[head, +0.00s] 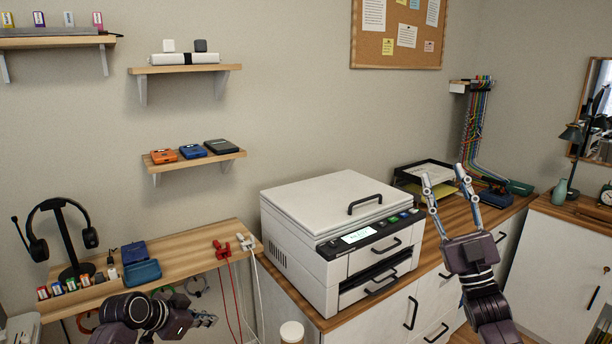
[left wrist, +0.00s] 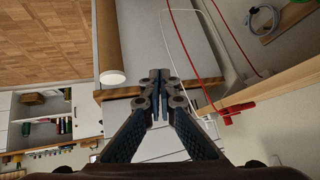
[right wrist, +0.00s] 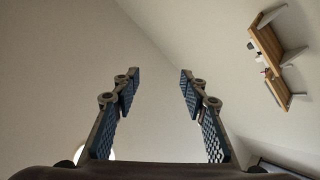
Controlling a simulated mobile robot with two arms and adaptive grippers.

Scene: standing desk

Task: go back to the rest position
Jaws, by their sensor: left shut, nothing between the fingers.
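My left gripper (head: 204,320) is low at the left front in the head view, below the wooden desk shelf's front edge. In the left wrist view its fingers (left wrist: 160,76) are closed together with nothing between them. My right gripper (head: 440,177) is raised in front of the cabinet to the right of the printer, pointing up. In the right wrist view its fingers (right wrist: 158,74) are wide apart and empty, with bare wall behind them.
A white printer (head: 320,215) stands on the wooden cabinet top between my grippers. A headset stand (head: 70,235) and blue boxes (head: 140,262) are on the left desk. Red and white cables (head: 236,290) hang near my left gripper.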

